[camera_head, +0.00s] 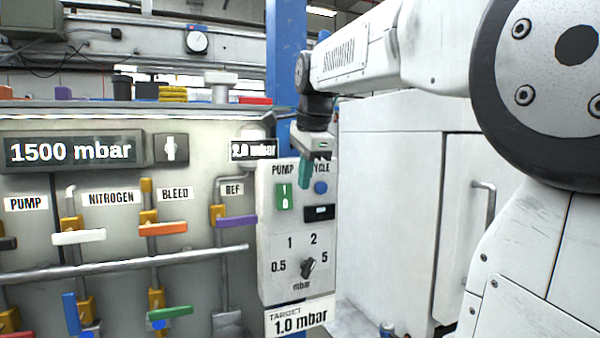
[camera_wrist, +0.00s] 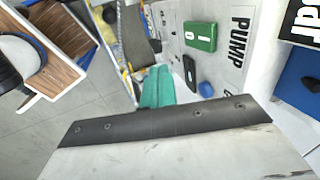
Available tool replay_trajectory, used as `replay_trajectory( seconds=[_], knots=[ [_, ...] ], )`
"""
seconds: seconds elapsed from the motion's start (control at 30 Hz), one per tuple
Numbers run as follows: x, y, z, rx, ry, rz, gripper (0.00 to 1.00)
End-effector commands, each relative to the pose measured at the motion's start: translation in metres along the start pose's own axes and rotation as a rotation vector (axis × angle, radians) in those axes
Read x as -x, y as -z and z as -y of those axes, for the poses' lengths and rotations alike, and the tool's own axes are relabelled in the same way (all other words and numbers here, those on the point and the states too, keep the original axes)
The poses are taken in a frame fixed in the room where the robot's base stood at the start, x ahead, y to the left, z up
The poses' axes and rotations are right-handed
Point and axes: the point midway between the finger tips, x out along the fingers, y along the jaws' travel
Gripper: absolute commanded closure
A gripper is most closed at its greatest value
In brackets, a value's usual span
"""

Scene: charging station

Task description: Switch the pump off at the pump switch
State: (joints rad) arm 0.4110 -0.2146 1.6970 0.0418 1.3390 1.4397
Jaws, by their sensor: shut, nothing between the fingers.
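The pump switch (camera_head: 284,196) is a green rocker with white marks, under the PUMP label on a grey control box (camera_head: 265,245). It also shows in the wrist view as a green block (camera_wrist: 200,37) beside the sideways PUMP lettering. My gripper (camera_head: 305,182) has teal fingers, which are shut and empty. They point down in front of the box's upper part, just right of the green switch in the head view. In the wrist view the fingers (camera_wrist: 157,88) sit apart from the switch in the picture. I cannot tell whether they touch the box.
A blue round button (camera_head: 320,187), a black rectangular part (camera_head: 319,213) and a dark dial (camera_head: 308,267) share the box. A panel with coloured valve handles (camera_head: 163,229) and a 1500 mbar display (camera_head: 72,150) stands left. A white cabinet (camera_head: 390,200) stands right.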

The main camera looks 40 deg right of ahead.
Motion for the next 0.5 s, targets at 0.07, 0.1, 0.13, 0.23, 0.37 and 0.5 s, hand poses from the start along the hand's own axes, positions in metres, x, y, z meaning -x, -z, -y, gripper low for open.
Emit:
replay_trajectory(
  seconds=[0.07,0.1,0.13,0.23,0.37,0.5],
  knots=[
    [-0.019,-0.001,-0.001,0.001,-0.004,0.001,1.0],
    [-0.027,-0.001,-0.001,0.002,-0.004,0.001,1.0],
    [-0.034,-0.001,-0.001,0.002,-0.005,0.001,1.0],
    [-0.056,-0.002,-0.001,0.002,-0.005,0.001,1.0],
    [-0.072,-0.002,0.012,0.003,-0.002,0.001,1.0],
    [-0.079,-0.002,0.027,0.003,-0.001,0.001,1.0]
  ],
)
